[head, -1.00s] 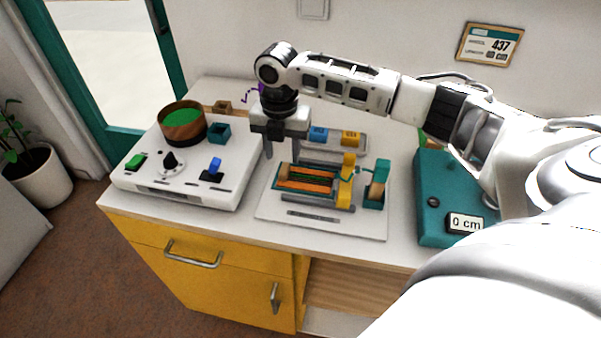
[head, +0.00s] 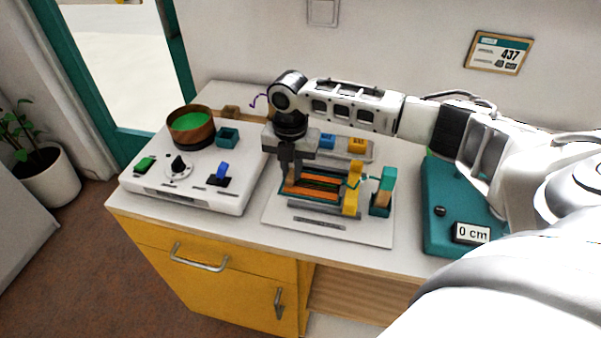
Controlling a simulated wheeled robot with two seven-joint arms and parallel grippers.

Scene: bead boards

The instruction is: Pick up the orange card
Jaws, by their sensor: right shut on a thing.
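A bead-board frame (head: 325,208) on a white base holds long orange strips with dark green between them. The orange card (head: 308,191) appears as one of these strips, lying lengthwise in the frame. My right gripper (head: 289,184) points straight down at the left end of the frame, its fingers close together and shut on the orange card's left end. The fingers hide that end, and I cannot see a gap under the card. My left gripper is not in view.
A yellow post (head: 352,190) and a teal block (head: 382,190) stand at the frame's right end. A white console (head: 240,196) with a round wooden bowl (head: 190,127) stands left. A teal box (head: 440,190) reading "0 cm" stands right.

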